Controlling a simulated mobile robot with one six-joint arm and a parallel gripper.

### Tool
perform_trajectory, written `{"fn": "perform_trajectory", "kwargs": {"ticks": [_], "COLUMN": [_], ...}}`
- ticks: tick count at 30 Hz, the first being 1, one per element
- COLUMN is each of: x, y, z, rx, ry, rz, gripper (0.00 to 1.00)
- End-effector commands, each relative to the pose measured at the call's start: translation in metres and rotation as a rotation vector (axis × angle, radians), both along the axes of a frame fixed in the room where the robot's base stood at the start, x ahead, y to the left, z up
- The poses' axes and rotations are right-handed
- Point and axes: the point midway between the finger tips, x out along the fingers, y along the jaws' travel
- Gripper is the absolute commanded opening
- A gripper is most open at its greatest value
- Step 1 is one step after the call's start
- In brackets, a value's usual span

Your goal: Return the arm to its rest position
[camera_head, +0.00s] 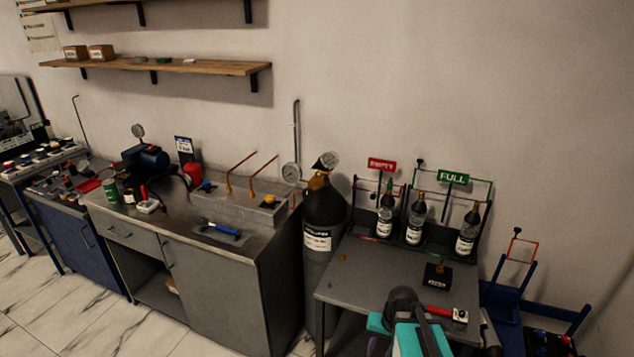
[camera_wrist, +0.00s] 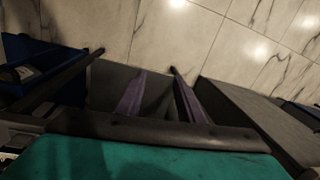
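My gripper (camera_wrist: 157,76) shows in the wrist view as two purple-grey fingers standing apart, with nothing seen held between them. The fingers point towards the pale marble floor (camera_wrist: 210,38), past dark grey surfaces. In the head view my teal and black arm (camera_head: 408,338) rises at the bottom edge, in front of the grey side table (camera_head: 372,278). The fingers cannot be made out in the head view.
The side table carries several small bottles (camera_head: 415,222) under EMPTY (camera_head: 382,164) and FULL (camera_head: 453,178) signs, a small black block (camera_head: 437,275) and a red-handled tool (camera_head: 440,312). A tall black cylinder (camera_head: 322,215) stands left, beside the steel workbench (camera_head: 210,290). A blue hand truck (camera_head: 512,292) stands right.

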Motion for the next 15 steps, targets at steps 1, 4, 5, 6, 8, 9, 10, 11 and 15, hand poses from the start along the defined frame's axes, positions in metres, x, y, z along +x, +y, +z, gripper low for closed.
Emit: {"fn": "perform_trajectory", "kwargs": {"ticks": [1, 4, 5, 6, 8, 9, 10, 11, 15], "x": [-0.003, -0.008, -0.009, -0.011, -0.013, -0.014, -0.016, -0.018, -0.03], "y": [0.005, 0.011, 0.012, 0.014, 0.017, 0.019, 0.019, 0.018, 0.018], "z": [-0.001, -0.003, -0.004, -0.004, -0.005, -0.006, -0.008, -0.019, -0.044], "rx": [-0.021, -0.062, -0.073, -0.086, -0.107, -0.121, -0.129, -0.125, -0.12], "ry": [0.004, 0.008, 0.01, 0.012, 0.014, 0.016, 0.019, 0.026, 0.052], "rz": [0.044, 0.123, 0.143, 0.17, 0.211, 0.236, 0.252, 0.246, 0.244], "gripper": [0.34, 0.34, 0.34, 0.34, 0.34, 0.34, 0.34, 0.34, 0.34]}}
